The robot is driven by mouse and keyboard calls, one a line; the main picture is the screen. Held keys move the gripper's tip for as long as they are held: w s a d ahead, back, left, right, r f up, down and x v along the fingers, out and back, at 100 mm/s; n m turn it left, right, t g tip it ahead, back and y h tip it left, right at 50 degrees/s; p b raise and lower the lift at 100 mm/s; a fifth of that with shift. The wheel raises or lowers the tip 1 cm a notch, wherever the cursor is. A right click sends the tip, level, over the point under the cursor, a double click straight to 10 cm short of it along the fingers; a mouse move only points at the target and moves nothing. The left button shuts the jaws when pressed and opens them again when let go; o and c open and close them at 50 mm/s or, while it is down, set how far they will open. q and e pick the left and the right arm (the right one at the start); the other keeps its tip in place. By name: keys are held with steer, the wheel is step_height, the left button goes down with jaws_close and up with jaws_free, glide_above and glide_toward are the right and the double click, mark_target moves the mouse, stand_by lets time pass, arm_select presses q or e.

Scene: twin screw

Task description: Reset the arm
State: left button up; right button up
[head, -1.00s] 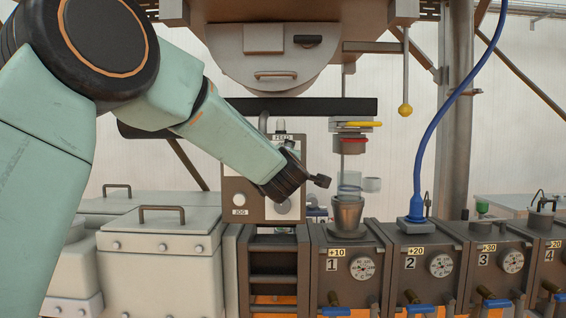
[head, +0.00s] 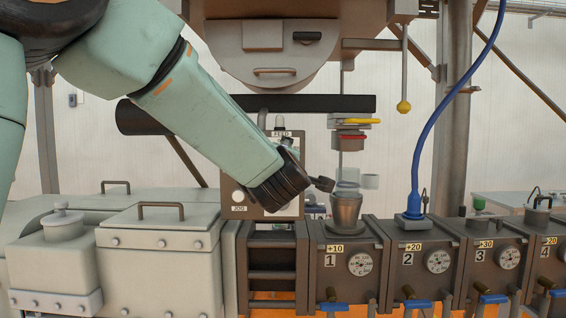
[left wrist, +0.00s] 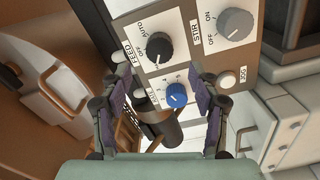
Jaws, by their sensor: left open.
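My left arm comes in from the left in the head view. Its dark wrist end (head: 283,182) is in front of the control panel (head: 238,200), and the fingers are mostly hidden there. In the left wrist view my left gripper (left wrist: 158,76) is open, its two purple-padded fingers wide apart with nothing held between them. The panel shows beyond the fingers with a black FEED knob (left wrist: 157,50), a grey STIR knob (left wrist: 237,22), a small blue knob (left wrist: 177,95) and a round JOG button (left wrist: 229,78). Contact with the panel cannot be told. My right gripper is out of view.
A metal cup (head: 346,212) stands on the unit marked 1, below a rod with a yellow-handled part (head: 356,122). A blue hose (head: 421,140) runs down to unit 2. Pale lidded boxes (head: 160,250) stand at lower left. A yellow-knobbed lever (head: 404,106) hangs at upper right.

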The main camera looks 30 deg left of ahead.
arm_select(q)
steer(key=shift+d, duration=0.1)
steer(key=s+d+f+m+g+h+b, duration=0.1)
steer(key=s+d+f+m+g+h, duration=0.3)
steer(key=f, duration=0.9)
steer(key=s+d+f+m+t+h+b, duration=0.1)
steer(key=d+f+m+b, duration=0.15)
steer(key=f+m, duration=0.7)
steer(key=s+d+f+m+g+h+b, duration=0.1)
steer(key=s+d+f+m+g+h, duration=0.15)
steer(key=f, duration=1.35)
steer(key=s+d+f+m+g+b, duration=0.1)
steer(key=s+f+g+b, duration=0.1)
steer(key=s+f, duration=0.8)
steer(key=s+d+f+m+g+h+b, duration=0.1)
steer(key=s+f+g, duration=0.3)
steer(key=s+f, duration=0.7)
steer(key=s+d+f+m+g+h+b, duration=0.1)
steer(key=s+d+f+m+g+b, duration=0.1)
steer(key=s+f, duration=0.8)
steer(key=s+d+g, duration=0.1)
steer(key=s, duration=0.2)
steer(key=shift+s+f+g+b, duration=0.15)
steer(key=shift+f+g+b, duration=0.05)
steer(key=shift+g+b, duration=0.15)
